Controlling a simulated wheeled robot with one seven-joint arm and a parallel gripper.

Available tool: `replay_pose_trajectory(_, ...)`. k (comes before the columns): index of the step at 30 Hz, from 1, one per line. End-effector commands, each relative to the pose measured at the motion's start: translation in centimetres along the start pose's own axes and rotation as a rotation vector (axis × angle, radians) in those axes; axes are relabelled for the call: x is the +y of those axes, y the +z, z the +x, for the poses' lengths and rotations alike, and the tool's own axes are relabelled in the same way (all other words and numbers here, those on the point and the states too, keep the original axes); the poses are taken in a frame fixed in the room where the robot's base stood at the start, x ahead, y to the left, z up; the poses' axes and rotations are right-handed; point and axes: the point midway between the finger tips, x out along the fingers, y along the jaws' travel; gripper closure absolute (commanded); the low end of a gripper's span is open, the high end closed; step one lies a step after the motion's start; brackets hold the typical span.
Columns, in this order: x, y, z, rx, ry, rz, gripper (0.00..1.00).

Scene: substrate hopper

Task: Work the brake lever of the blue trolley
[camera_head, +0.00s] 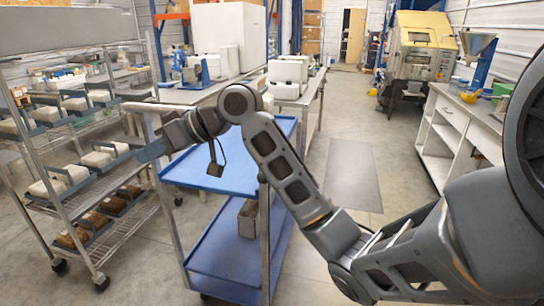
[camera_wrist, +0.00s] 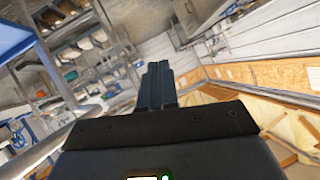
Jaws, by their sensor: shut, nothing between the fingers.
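The blue trolley (camera_head: 225,177) stands in the middle of the head view, with a blue upper deck, a blue lower deck and grey metal posts. My arm crosses in front of it and hides part of its right side. My gripper (camera_head: 143,155) points left, at about the height of the upper deck, by the trolley's left end post and the rack beyond. Its fingers are together and empty, as the wrist view (camera_wrist: 157,85) also shows. I cannot make out the brake lever in either view. Whether the gripper touches the trolley's post is unclear.
A wire rack (camera_head: 105,185) with several trays of bags stands close on the left. A grey open box (camera_head: 248,218) sits on the trolley's lower deck. A workbench (camera_head: 315,95) is behind the trolley; a white counter (camera_head: 450,130) is at right.

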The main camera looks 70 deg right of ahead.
Motion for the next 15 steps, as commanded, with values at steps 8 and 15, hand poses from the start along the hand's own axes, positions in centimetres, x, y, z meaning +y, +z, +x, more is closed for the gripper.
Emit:
replay_pose_trajectory(8,5.5,-0.4,-6.5,-0.244,0.095,-0.096,1.0)
replay_pose_trajectory(15,9.8,0.5,-13.8,-0.491,0.195,-0.13,1.0)
